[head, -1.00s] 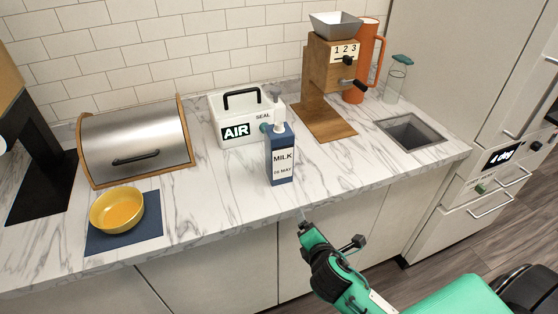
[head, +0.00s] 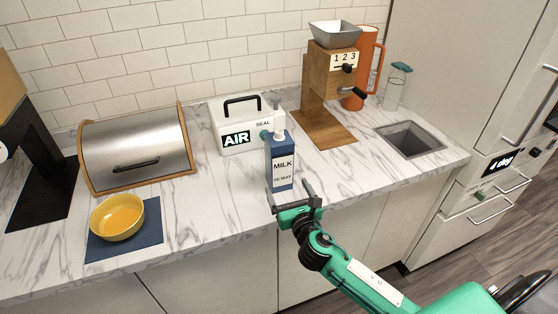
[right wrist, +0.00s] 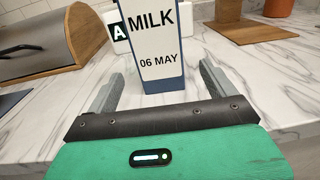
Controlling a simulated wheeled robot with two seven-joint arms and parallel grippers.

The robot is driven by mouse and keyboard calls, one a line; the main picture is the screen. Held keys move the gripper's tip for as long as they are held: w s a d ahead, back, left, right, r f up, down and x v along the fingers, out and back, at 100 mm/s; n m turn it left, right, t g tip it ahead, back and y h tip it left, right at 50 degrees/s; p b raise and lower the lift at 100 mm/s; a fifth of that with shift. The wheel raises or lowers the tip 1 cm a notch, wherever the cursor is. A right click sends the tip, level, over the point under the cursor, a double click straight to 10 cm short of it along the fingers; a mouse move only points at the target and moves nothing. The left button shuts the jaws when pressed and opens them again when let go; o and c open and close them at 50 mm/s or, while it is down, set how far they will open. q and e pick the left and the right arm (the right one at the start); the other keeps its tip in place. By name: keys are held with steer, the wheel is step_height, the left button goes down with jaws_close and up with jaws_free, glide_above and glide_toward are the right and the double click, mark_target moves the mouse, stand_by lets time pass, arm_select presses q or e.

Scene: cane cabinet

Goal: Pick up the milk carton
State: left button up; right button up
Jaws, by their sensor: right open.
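The milk carton (head: 280,163) is blue and white, labelled "MILK" and "06 MAY", and stands upright on the marble counter near its front edge. My right gripper (head: 290,192) is open just in front of the carton's base in the head view. In the right wrist view the carton (right wrist: 152,45) stands ahead, between the lines of the two spread fingers (right wrist: 160,85), with nothing held. I cannot tell whether a finger reaches beside it. The carton's top is cut off in that view. My left gripper is not in view.
The white AIR box (head: 236,122) stands close behind the carton. A wooden grinder (head: 326,85) is at the back right, and a sink (head: 410,139) is further right. A bread bin (head: 137,148) and yellow bowl (head: 117,217) are left. The counter (head: 215,200) beside the carton is clear.

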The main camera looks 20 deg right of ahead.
mark_target(283, 178)
steer(key=w, duration=0.3)
steer(key=shift+d, duration=0.15)
steer(key=w, duration=0.1)
steer(key=w+p, duration=0.1)
steer(key=w, duration=0.2)
steer(key=shift+w+d+r+p, duration=0.15)
steer(key=shift+w+r+p, duration=0.2)
steer(key=shift+p, duration=0.05)
steer(key=shift+w, duration=0.3)
steer(key=shift+c, duration=0.2)
steer(key=c, duration=1.2)
steer(key=shift+o, duration=0.2)
step_height(283, 178, up, 20)
steer(key=shift+p, duration=0.55)
